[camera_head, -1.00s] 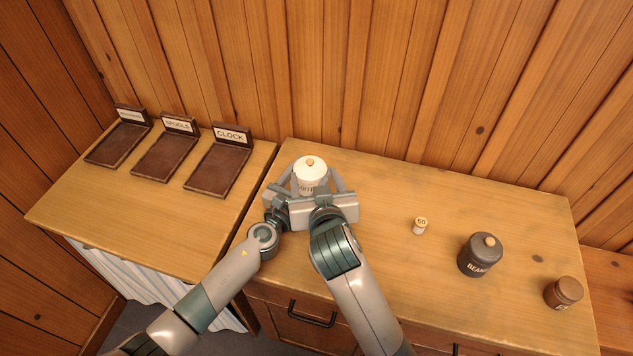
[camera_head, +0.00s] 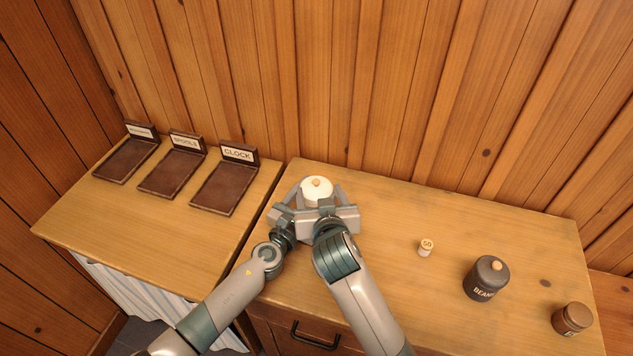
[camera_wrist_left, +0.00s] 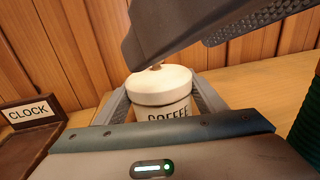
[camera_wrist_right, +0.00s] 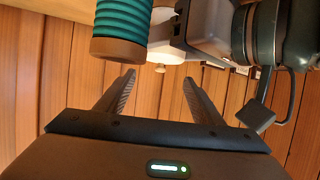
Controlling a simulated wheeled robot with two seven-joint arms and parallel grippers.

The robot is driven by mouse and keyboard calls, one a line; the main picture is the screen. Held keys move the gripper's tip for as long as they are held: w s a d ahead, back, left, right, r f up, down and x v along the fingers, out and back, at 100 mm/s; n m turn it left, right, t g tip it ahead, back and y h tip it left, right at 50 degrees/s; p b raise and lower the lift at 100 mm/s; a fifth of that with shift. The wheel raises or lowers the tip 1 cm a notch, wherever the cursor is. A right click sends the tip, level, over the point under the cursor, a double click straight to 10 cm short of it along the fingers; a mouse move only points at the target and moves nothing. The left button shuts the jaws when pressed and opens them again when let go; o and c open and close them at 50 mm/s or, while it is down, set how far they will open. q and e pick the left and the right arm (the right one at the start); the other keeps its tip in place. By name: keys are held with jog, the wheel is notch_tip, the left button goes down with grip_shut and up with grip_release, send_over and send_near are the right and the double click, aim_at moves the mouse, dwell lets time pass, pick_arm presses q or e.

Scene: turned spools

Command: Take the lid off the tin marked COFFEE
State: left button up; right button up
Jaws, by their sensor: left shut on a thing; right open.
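The COFFEE tin (camera_head: 316,193) is cream white with a round lid and a small wooden knob. It stands upright on the right-hand counter near the wall. In the left wrist view the lid (camera_wrist_left: 160,84) sits on the tin, with the COFFEE label below. My left gripper (camera_wrist_left: 160,88) is shut on the tin, one finger on each side. My right gripper (camera_wrist_right: 158,82) is open and empty, close to the tin. The right wrist view shows the knob (camera_wrist_right: 160,69) beyond its fingers. In the head view the grippers overlap and hide the tin's lower front.
A small spool marked 50 (camera_head: 426,248), a dark grey BEANS tin (camera_head: 486,281) and a brown jar (camera_head: 572,320) stand to the right. Three brown trays, one marked CLOCK (camera_head: 222,190), lie on the left counter. The counter between tin and spool is clear.

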aim_at(316, 182)
jog(key=x, duration=0.7)
jog(key=shift+w+f, duration=0.1)
jog(key=shift+w, duration=0.15)
jog(key=c, duration=1.4)
jog(key=shift+s+f, duration=0.15)
grip_shut()
pick_arm(q)
jog(key=shift+r, duration=0.1)
jog(key=shift+o, duration=0.2)
jog(key=shift+w+a, duration=0.1)
pick_arm(e)
jog(key=shift+r, duration=0.25)
pick_arm(q)
jog(key=shift+c, duration=0.2)
